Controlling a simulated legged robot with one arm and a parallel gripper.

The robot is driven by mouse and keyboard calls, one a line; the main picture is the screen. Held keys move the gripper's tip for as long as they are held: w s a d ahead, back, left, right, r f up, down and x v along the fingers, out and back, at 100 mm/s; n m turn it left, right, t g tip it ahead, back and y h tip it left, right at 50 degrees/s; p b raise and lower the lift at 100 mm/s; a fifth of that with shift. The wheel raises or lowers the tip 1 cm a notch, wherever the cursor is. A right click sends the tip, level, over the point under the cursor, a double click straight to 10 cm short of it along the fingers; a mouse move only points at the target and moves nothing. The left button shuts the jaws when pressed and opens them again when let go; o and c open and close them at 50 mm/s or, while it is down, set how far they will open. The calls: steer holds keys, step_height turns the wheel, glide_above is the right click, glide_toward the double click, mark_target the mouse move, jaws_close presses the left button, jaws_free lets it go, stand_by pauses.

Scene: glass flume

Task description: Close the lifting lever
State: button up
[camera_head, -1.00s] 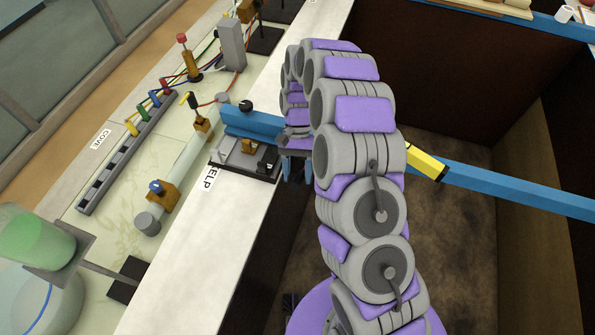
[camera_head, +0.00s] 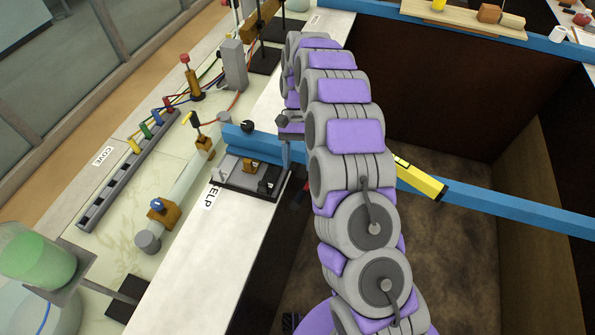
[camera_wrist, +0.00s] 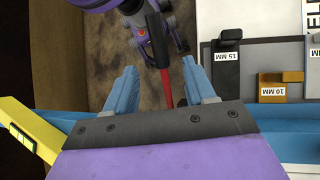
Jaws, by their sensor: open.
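A lever with a red stem and a dark grip (camera_wrist: 157,38) shows in the wrist view, in line with the gap between my fingers. I take it to be the lifting lever. A small dark red piece of it (camera_head: 302,191) shows in the head view beside my arm, below the bench edge; the rest is hidden. My gripper (camera_wrist: 162,80) has its two blue fingers wide apart and holds nothing. The red stem passes between or beyond the fingers; I cannot tell the depth or any contact. In the head view my gripper (camera_head: 287,150) is by the bench edge, partly hidden.
A blue beam (camera_head: 500,206) crosses past my arm, with a yellow bar (camera_head: 422,180) on it. On the bench, a dark tray (camera_head: 234,181) holds small blocks, labelled 15 MM (camera_wrist: 228,44) and 10 MM (camera_wrist: 273,93).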

steer(key=p+v, duration=0.7)
steer(key=p, duration=0.4)
steer(key=shift+w+r+p, duration=0.25)
steer(key=shift+r+p, duration=0.1)
steer(key=shift+p, duration=0.05)
stand_by(0.4)
